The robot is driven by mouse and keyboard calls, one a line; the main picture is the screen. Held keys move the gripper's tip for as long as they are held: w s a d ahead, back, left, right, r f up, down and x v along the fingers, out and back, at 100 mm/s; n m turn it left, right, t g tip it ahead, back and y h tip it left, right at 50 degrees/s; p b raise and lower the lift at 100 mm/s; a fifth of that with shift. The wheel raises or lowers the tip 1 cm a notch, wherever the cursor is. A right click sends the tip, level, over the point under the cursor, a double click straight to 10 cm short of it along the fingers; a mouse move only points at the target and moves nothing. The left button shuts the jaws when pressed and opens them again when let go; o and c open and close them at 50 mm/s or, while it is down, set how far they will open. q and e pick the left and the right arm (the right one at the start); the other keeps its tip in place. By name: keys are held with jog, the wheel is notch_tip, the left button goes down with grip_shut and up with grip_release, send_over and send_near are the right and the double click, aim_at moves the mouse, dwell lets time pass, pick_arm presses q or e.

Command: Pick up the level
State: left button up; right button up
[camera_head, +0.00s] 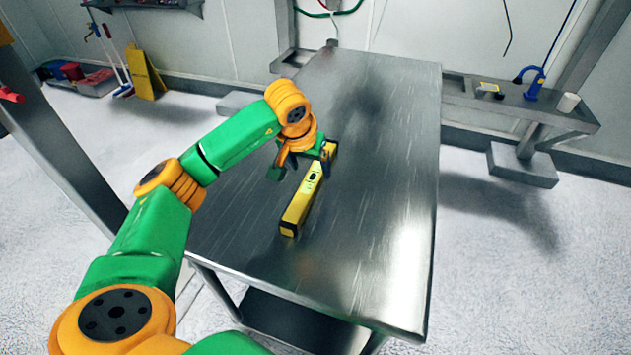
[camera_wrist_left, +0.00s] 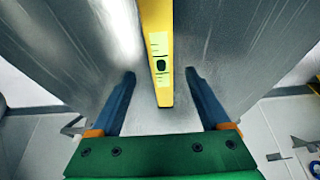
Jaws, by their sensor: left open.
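The yellow level (camera_head: 301,205) lies flat on the metal table (camera_head: 395,170), its long side running away from me. Its near end is dark. My left gripper (camera_head: 318,168) is open over the far part of the level, and the arm hides some of that end. In the left wrist view the level (camera_wrist_left: 157,40) comes down between the two blue fingers of the left gripper (camera_wrist_left: 161,76), with a gap on each side. A pale vial window with a dark spot shows on its top. My right gripper is not in view.
The rest of the table top is clear. A side bench (camera_head: 520,100) at the right holds a blue tool (camera_head: 534,84) and a white cup (camera_head: 568,103). A yellow floor sign (camera_head: 145,73) and brooms stand by the back wall.

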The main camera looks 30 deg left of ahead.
aim_at(313, 177)
pick_arm(q)
jog(key=p+x, duration=0.1)
jog(key=x, duration=0.3)
jog(key=shift+w+a+f, duration=0.15)
jog(key=shift+a+f, duration=0.05)
jog(key=shift+f, duration=0.1)
grip_shut()
